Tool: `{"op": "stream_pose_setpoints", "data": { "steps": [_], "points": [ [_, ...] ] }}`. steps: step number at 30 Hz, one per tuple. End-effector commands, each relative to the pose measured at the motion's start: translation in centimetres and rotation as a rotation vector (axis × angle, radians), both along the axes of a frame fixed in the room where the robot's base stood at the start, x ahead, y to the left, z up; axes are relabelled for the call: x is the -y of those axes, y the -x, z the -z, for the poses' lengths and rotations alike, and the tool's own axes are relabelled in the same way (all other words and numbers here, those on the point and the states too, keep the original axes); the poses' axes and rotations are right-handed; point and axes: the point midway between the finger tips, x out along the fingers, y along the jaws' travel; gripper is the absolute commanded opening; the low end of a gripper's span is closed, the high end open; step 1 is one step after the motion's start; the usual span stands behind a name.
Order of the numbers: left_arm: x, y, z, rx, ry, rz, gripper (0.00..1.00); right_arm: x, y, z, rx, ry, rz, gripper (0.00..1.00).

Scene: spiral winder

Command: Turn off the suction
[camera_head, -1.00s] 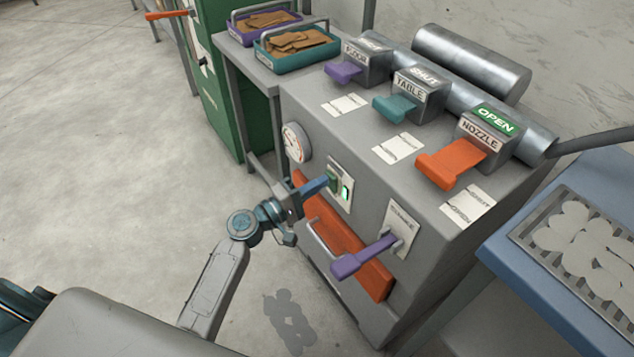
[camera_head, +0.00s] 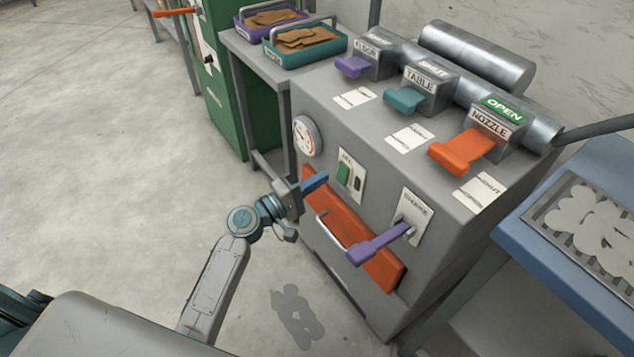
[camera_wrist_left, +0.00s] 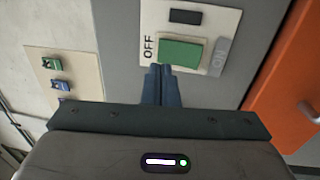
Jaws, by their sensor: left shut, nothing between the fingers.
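The switch plate (camera_head: 351,176) on the front of the grey machine carries a green rocker switch (camera_head: 344,174) and a small indicator (camera_head: 359,184), which is dark. In the left wrist view the green switch (camera_wrist_left: 180,53) sits between the words OFF and ON, with the dark indicator (camera_wrist_left: 186,17) beside it. My left gripper (camera_head: 323,181) is shut and empty, with its blue fingers just left of the plate. A small gap shows between the fingertips and the switch. In the left wrist view the fingers (camera_wrist_left: 162,82) point at the switch's lower edge. My right gripper is not in view.
A gauge (camera_head: 307,136) sits above left of the plate. An orange drawer (camera_head: 340,228) with a metal handle is below, and a purple SHAKE lever (camera_head: 380,244) juts out to the right. The orange NOZZLE lever (camera_head: 463,153) on top shows OPEN. Floor at left is clear.

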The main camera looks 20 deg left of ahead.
Motion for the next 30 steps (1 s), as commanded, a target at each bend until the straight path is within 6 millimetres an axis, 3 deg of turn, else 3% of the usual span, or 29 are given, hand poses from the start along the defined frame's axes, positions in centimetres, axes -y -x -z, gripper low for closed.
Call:
{"op": "stream_pose_setpoints", "data": {
  "steps": [18, 30],
  "points": [
    [-5.1, 6.5, -0.8, 0.0, -0.004, 0.002, 0.0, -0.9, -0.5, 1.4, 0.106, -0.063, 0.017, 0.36],
    [-6.1, 7.8, -1.3, 0.001, -0.001, 0.0, 0.0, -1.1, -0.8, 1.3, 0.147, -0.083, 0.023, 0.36]
  ]
}}
